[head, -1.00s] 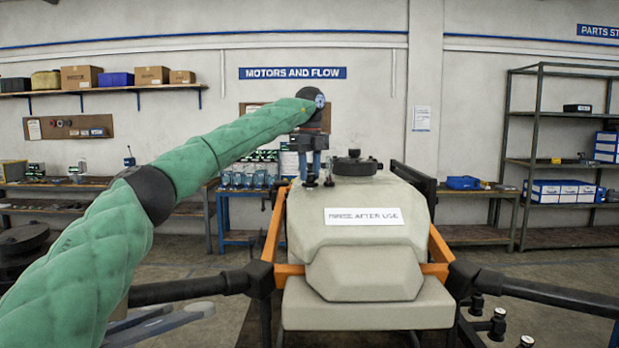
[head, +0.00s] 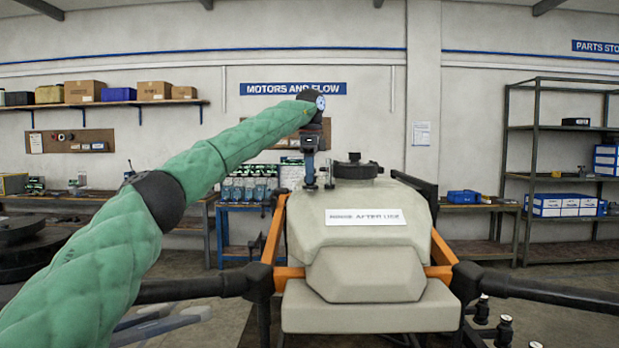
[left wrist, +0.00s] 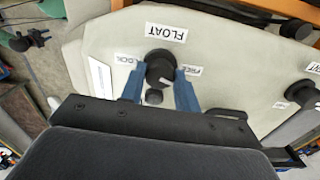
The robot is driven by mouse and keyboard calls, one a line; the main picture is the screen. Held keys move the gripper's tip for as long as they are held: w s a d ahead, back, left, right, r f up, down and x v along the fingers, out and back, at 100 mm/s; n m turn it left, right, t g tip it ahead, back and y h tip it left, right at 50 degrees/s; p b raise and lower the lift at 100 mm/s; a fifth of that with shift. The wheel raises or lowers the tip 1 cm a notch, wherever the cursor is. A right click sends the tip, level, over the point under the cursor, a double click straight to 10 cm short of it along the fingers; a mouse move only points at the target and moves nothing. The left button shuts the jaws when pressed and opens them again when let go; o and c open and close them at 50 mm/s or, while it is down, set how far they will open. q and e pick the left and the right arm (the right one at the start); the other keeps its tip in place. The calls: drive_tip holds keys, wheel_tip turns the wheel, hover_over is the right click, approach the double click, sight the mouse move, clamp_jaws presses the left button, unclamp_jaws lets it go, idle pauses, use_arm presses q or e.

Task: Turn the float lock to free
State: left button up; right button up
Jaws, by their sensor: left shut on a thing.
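The float lock (left wrist: 160,68) is a black knob on the drone's pale tank, seen in the left wrist view below a FLOAT label (left wrist: 166,32). A LOCK label (left wrist: 127,60) lies to its left and a FREE label (left wrist: 195,70) to its right. A smaller round black part (left wrist: 153,97) shows just below the knob. My left gripper (left wrist: 161,76) has its blue fingers on both sides of the knob and is shut on it. In the head view the left gripper (head: 310,184) points down at the tank's (head: 360,235) top left. My right gripper is not in view.
A black filler cap (head: 355,168) stands on the tank just right of the gripper. Orange frame bars (head: 274,230) and dark drone arms (head: 200,287) flank the tank. Shelves (head: 535,160) and a bench with blue bins (head: 245,190) stand behind.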

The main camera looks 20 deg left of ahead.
use_arm(q)
drive_tip(key=shift+n+b, duration=0.6)
drive_tip(key=shift+n, duration=1)
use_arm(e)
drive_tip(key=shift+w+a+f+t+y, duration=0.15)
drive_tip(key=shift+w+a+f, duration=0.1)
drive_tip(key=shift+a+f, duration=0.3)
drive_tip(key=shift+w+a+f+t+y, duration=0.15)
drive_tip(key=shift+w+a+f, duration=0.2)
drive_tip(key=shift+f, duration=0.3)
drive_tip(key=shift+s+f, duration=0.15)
use_arm(q)
drive_tip(key=o, duration=1)
drive_tip(key=shift+w+d, duration=0.1)
drive_tip(key=shift+d, duration=0.05)
drive_tip(key=shift+c, duration=0.2)
drive_tip(key=shift+r, duration=0.4)
wheel_tip(320, 180, up, 6)
drive_tip(key=shift+f+p, duration=0.15)
drive_tip(key=shift+p, duration=0.15)
drive_tip(key=shift+r, duration=0.65)
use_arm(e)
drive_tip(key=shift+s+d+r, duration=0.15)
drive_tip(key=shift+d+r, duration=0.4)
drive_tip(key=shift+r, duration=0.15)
